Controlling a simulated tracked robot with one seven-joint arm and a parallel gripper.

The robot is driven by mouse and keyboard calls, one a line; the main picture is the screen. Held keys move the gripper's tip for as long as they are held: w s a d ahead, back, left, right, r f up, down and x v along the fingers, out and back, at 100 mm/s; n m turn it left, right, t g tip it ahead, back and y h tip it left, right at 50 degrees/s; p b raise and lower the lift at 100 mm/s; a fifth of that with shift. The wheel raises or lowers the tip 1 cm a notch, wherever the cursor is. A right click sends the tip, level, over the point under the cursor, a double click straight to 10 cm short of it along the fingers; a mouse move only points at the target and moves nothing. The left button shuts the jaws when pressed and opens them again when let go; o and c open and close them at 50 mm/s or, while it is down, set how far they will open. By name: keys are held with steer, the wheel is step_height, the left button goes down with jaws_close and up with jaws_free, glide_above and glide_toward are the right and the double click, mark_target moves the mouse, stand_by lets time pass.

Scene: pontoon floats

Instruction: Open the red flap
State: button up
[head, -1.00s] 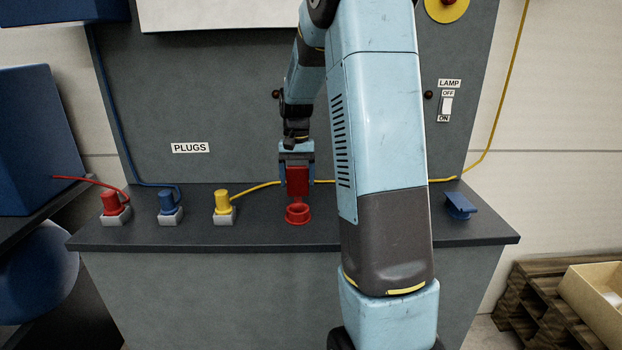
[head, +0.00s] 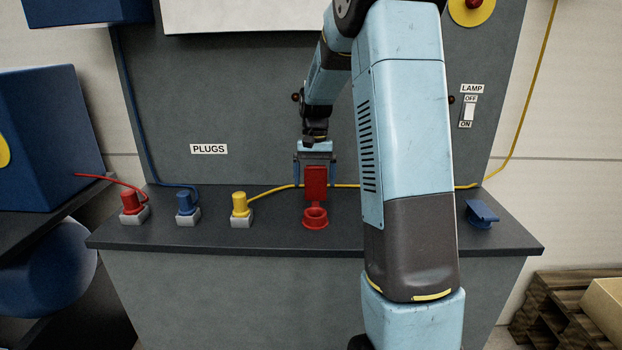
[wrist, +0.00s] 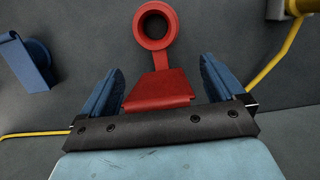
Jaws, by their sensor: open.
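The red flap (head: 316,183) stands upright at the back of the red ring-shaped socket (head: 315,219) on the dark bench top. The socket's round hole is uncovered. In the wrist view the flap (wrist: 158,91) lies between the two blue fingers, with a gap on each side, and the socket ring (wrist: 155,26) is beyond it. My gripper (head: 316,172) is open and just behind and above the flap in the head view. In the wrist view my gripper (wrist: 162,68) holds nothing. The flap partly hides the fingers in the head view.
A red plug (head: 130,203), a blue plug (head: 186,204) and a yellow plug (head: 240,205) stand left of the socket. A blue flap (head: 481,212) is at the bench's right. A yellow cable (head: 275,189) runs behind the red socket. A lamp switch (head: 468,112) is on the panel.

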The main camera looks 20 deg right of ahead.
step_height(320, 180, up, 14)
steer(key=w+d, duration=0.1)
steer(key=w, duration=0.1)
steer(key=shift+w+f, duration=0.2)
steer(key=shift+f, duration=0.05)
stand_by(0.5)
steer(key=s+a+r+n+t, duration=0.1)
steer(key=s+a+r+t, duration=0.2)
steer(key=s, duration=0.5)
steer(key=s+a+r+n+t, duration=0.15)
steer(key=s+a, duration=0.25)
steer(key=s, duration=0.4)
steer(key=s+a+f+n+t, duration=0.1)
steer(key=s+a+f, duration=0.1)
steer(key=s, duration=0.6)
steer(key=s+a+f+n+t+h, duration=0.1)
steer(key=s+a+f+t, duration=0.1)
steer(key=s, duration=0.6)
steer(key=shift+s+f, duration=0.3)
steer(key=shift+f, duration=0.1)
